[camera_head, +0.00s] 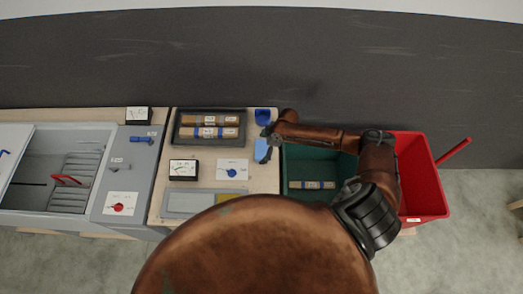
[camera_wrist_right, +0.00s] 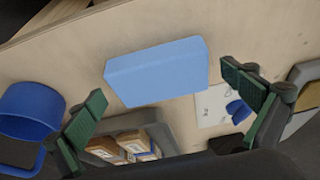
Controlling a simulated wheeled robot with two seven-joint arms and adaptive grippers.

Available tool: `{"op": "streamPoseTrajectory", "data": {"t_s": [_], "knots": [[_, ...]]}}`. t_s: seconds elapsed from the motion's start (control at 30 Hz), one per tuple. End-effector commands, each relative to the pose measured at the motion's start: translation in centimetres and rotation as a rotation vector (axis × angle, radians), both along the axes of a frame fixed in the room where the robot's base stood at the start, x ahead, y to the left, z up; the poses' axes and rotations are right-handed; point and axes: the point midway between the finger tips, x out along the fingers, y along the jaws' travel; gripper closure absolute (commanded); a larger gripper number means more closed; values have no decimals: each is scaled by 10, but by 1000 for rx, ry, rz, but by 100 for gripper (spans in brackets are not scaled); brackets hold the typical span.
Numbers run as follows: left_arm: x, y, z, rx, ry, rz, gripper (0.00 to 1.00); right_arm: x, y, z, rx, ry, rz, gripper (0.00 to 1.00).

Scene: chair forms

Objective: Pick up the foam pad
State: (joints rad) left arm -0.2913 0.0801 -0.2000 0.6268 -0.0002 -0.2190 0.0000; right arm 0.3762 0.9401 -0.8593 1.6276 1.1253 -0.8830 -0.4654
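The foam pad (camera_wrist_right: 158,72) is a light blue block lying on the wooden table. In the right wrist view it is in the upper middle, between and beyond the two open fingers. In the head view the foam pad (camera_head: 261,150) shows near the table's right edge, with my right gripper (camera_head: 270,140) close over it, partly covering its right side. The right gripper also shows in the wrist view (camera_wrist_right: 168,118), its green-padded fingers spread wide with nothing between them. I cannot tell any contact with the pad. My left gripper is not in view.
A blue cup-like holder (camera_head: 263,116) stands just behind the pad. A dark tray (camera_head: 180,140) with brown labelled blocks is to the left. A green bin (camera_head: 302,160) and a red bin (camera_head: 428,185) are to the right. A white panel with a blue knob (camera_head: 231,172) lies nearby.

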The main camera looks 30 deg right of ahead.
Motion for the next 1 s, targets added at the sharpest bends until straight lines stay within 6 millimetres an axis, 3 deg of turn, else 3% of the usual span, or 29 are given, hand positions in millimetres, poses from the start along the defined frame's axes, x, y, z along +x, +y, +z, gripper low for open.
{"op": "streamPoseTrajectory", "data": {"t_s": [0.3,0.5,0.83,1.0], "knots": [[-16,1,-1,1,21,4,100,0,0,0,0,0,0,24],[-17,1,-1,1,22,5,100,0,0,0,0,0,-1,38],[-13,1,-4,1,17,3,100,0,-1,5,0,-1,0,38],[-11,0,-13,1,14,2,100,1,-1,25,-1,-4,2,38]]}}
